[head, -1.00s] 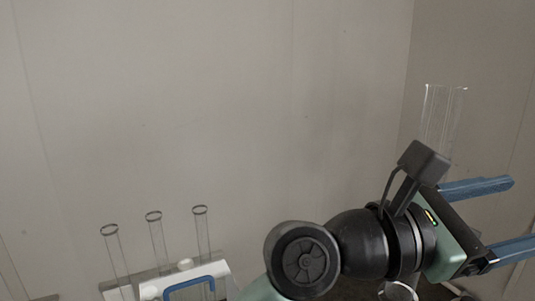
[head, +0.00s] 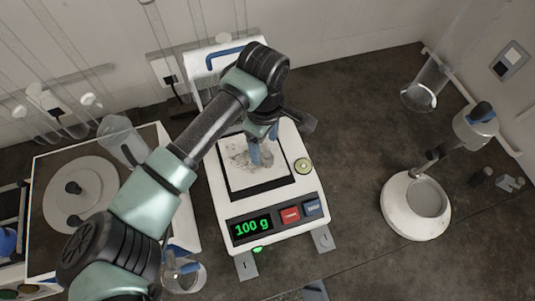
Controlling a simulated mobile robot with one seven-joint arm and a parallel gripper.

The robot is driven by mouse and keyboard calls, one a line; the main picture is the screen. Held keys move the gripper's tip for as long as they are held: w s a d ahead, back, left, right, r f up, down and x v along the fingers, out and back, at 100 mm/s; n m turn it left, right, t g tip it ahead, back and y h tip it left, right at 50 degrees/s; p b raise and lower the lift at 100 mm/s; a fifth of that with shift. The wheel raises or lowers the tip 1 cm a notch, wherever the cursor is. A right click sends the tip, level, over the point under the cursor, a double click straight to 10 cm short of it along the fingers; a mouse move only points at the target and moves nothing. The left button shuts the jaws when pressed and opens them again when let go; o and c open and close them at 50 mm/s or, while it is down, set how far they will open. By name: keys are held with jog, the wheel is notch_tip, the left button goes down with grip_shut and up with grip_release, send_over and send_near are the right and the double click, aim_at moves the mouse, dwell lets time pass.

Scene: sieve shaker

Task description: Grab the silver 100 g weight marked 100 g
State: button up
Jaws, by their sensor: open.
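The balance (head: 310,212) stands in the middle of the bench in the head view, and its green display (head: 252,227) reads 100 g. My gripper (head: 263,152) points down over the balance's pan (head: 277,181), with its blue fingers close above or at the pan. It is open. I cannot make out a silver weight; my gripper and wrist cover part of the pan, and the pan's surface beside the fingers is a blurred patch of grey and white. No 100 g marking is readable, apart from the display.
A round white stand (head: 399,214) with a ring stands to the right. A clear glass cylinder (head: 421,90) is at the back right. A white device with a round plate (head: 92,180) is on the left. A glass beaker (head: 184,276) stands front left. Dark bench is free right of the balance.

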aim_at(267, 154)
jog(key=shift+w+d+f+p, duration=0.15)
jog(key=shift+f+p, duration=0.3)
jog(key=shift+f, duration=1.1)
jog(key=shift+w+d+f+p, duration=0.15)
jog(key=shift+f+p, duration=0.3)
jog(key=shift+f, duration=1.1)
